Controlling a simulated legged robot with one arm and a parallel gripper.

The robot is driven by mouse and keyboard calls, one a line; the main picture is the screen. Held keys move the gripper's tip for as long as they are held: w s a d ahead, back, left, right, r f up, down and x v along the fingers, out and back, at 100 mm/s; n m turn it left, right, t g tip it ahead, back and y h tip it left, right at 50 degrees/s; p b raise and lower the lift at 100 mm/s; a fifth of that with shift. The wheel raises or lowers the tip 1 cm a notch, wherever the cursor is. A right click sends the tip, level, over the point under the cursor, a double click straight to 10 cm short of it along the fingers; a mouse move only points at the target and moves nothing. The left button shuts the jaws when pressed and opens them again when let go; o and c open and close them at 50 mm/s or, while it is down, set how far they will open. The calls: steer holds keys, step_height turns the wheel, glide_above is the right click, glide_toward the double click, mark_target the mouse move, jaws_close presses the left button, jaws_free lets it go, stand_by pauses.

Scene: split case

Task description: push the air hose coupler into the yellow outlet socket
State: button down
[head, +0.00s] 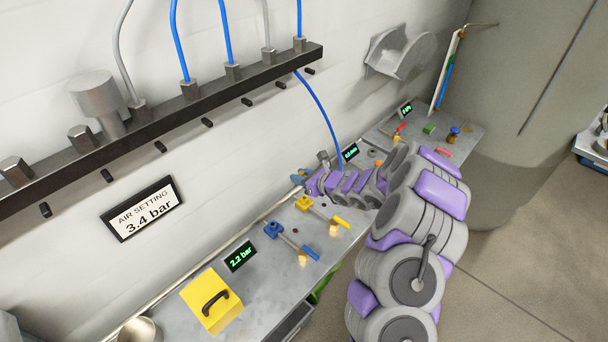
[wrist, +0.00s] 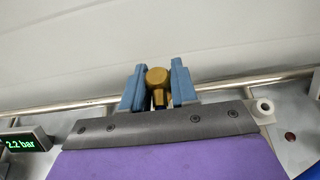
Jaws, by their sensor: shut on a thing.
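My gripper (head: 299,178) is at the back of the bench near the wall in the head view, beyond the yellow fitting. In the wrist view its two blue fingers (wrist: 155,74) are shut on a brass-coloured, round-ended piece (wrist: 158,83), which looks like the coupler. A blue hose (head: 322,108) hangs from the overhead rail towards my gripper; where it joins is hidden by my arm. A yellow fitting (head: 304,203) with a yellow lever stands on the bench just in front of my gripper. I cannot tell which part of it is the socket opening.
A blue fitting (head: 272,230) with a blue lever stands nearer, beside a 2.2 bar display (head: 241,256). A yellow box (head: 212,301) with a black handle is at the near end. A wall sign (head: 143,208) reads 3.4 bar. A metal rail (wrist: 80,114) runs along the wall.

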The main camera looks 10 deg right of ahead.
steer(key=shift+d, duration=0.25)
steer(key=shift+d+f, duration=0.35)
steer(key=shift+a+f+b, duration=0.25)
steer(key=shift+f+b, duration=0.4)
steer(key=shift+f, duration=0.55)
steer(key=shift+a+f+b, duration=0.2)
steer(key=shift+f+b, duration=0.45)
steer(key=shift+f, duration=0.5)
steer(key=shift+d+f, duration=0.1)
steer(key=shift+f, duration=0.05)
steer(key=shift+d, duration=0.5)
steer(key=shift+a, duration=0.1)
steer(key=shift+a, duration=0.3)
